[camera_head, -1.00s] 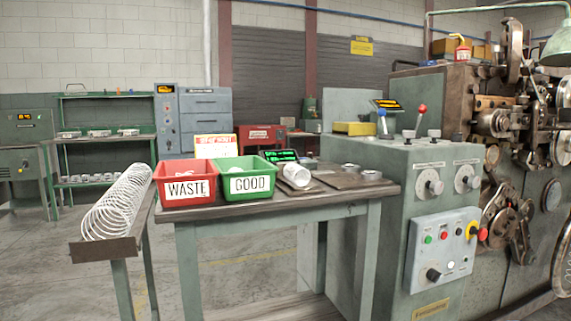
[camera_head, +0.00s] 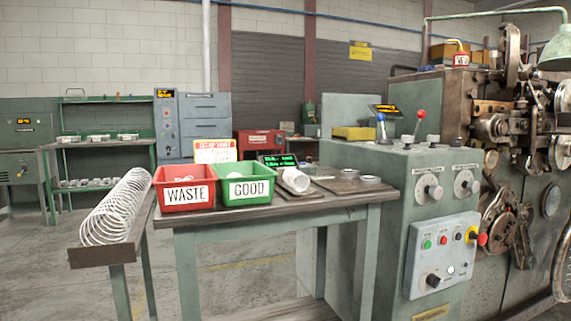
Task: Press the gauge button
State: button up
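No part labelled as the gauge button can be read. A small device with a green-lit display (camera_head: 277,160) stands on the table behind the green bin and may be the gauge; its lower part is hidden and no button shows on it. A grey control panel (camera_head: 441,255) on the machine front carries a green button (camera_head: 427,244), a red button (camera_head: 443,240), a dark one, a small white one (camera_head: 450,269), a black knob (camera_head: 433,281) and a red knob on yellow (camera_head: 477,237). My gripper is not in view.
A table (camera_head: 345,199) holds a red WASTE bin (camera_head: 184,194), a green GOOD bin (camera_head: 248,188), a white coil (camera_head: 296,179) and grey rings (camera_head: 369,180). A long spring (camera_head: 118,205) lies in a trough at left. The machine (camera_head: 400,175) stands close at right. Floor is open at far left.

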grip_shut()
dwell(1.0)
